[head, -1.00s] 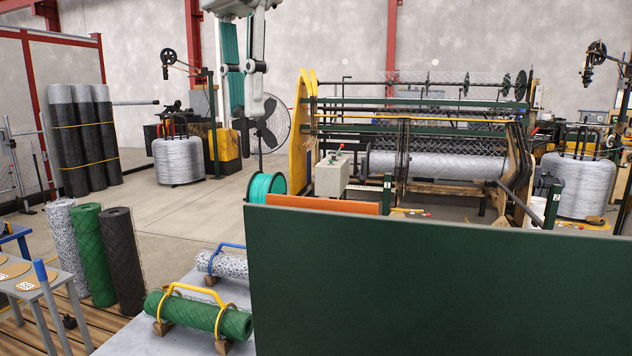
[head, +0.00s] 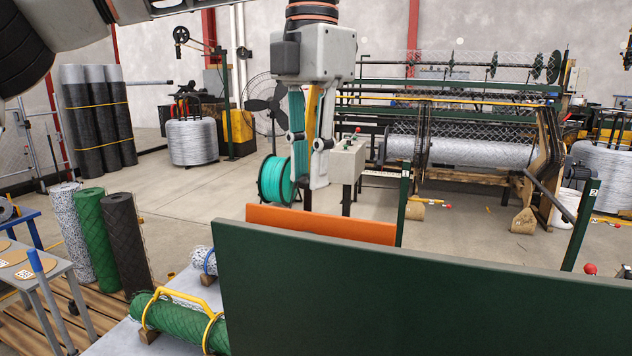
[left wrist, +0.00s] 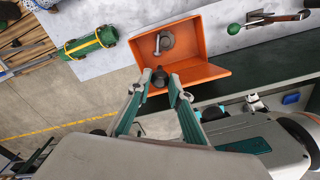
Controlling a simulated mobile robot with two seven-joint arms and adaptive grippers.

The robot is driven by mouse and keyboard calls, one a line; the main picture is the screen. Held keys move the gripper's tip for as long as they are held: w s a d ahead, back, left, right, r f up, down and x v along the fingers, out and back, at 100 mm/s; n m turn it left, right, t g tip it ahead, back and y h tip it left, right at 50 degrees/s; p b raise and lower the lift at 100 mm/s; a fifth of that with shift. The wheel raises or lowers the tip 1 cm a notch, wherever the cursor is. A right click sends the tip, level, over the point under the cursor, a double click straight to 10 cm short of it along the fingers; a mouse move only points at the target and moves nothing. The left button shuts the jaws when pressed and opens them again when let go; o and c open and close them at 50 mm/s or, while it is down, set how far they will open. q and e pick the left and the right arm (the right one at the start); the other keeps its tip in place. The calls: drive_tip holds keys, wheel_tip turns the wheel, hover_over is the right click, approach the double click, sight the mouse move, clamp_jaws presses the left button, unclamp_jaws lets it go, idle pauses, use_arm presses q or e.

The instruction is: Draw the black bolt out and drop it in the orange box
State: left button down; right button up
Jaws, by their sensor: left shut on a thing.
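My left gripper (head: 307,185) hangs fingers down in the head view, shut on the black bolt (head: 307,200), which shows as a short dark rod under the fingertips. In the left wrist view the gripper (left wrist: 157,84) holds the bolt (left wrist: 158,76) end-on, over the lower-left edge of the orange box. The orange box (head: 320,224) shows only as an upper wall behind the green panel in the head view. The left wrist view looks into the box (left wrist: 215,38), where a grey metal piece (left wrist: 166,41) lies. My right gripper is not in view.
A dark green panel (head: 420,290) stands in front of the box. A green mesh roll with a yellow handle (head: 175,318) lies on the pale table at the left. A teal wire spool (head: 274,180) is behind the gripper. A weaving machine stands farther back.

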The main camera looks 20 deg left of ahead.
use_arm(q)
drive_tip(key=f, duration=0.4)
drive_tip(key=shift+s+d, duration=0.1)
drive_tip(key=shift+d, duration=0.15)
drive_tip(key=shift+s+f, duration=0.1)
drive_tip(key=shift+f, duration=2.5)
drive_tip(key=c, duration=1.8)
unclamp_jaws()
drive_tip(key=shift+o, duration=0.2)
wheel_tip(320, 180, up, 12)
